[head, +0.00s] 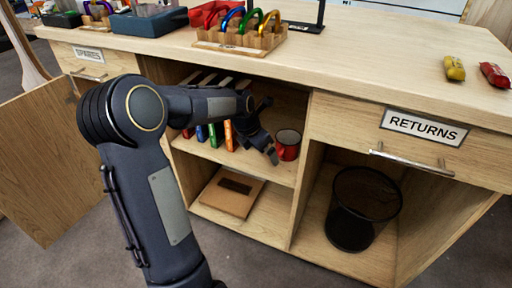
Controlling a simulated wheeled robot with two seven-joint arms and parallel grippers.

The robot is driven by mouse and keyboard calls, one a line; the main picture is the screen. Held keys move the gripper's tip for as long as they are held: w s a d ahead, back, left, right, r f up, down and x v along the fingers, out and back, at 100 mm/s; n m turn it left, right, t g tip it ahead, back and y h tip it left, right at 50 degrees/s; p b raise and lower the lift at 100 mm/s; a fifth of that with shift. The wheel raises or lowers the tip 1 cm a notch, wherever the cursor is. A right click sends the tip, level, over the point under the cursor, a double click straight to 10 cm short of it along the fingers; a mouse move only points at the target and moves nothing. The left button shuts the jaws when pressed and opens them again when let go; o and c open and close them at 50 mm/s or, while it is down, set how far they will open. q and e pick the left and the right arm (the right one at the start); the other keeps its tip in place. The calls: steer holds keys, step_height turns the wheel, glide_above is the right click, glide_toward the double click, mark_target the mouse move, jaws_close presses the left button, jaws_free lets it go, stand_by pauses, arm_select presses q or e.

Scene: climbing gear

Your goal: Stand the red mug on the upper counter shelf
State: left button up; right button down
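The red mug (287,145) has a dark inside and stands upright on the upper shelf (252,162) inside the open counter compartment, at the shelf's right end. My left gripper (268,130) is just left of the mug. Its fingers are spread apart, one high and one low, with nothing between them. The low fingertip is close to the mug's left side; I cannot tell if they touch. My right gripper is not in view.
Colored upright items (213,127) fill the shelf's left part. A flat cardboard box (231,192) lies below. A black bin (362,208) stands in the right compartment under the RETURNS drawer (414,138). A door (50,165) hangs open at left. A carabiner rack (240,37) stands on top.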

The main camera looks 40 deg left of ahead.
arm_select(q)
steer(key=s+d+r+m, duration=0.4)
steer(key=s+d+m, duration=0.1)
steer(key=s+m, duration=0.25)
steer(key=s+d+r+m, duration=0.4)
steer(key=s+d+m, duration=0.25)
steer(key=m, duration=0.25)
steer(key=s+d+f+m+h, duration=0.1)
steer(key=s+d+m, duration=0.2)
steer(key=s+m, duration=0.3)
steer(key=s+d+f+m+t+h, duration=0.1)
steer(key=s+d+m, duration=0.3)
steer(key=m, duration=0.5)
steer(key=shift+s+f+h, duration=0.25)
steer(key=shift+s+h, duration=0.15)
steer(key=shift+s, duration=0.6)
steer(key=shift+r+m, duration=0.1)
steer(key=shift+m, duration=0.15)
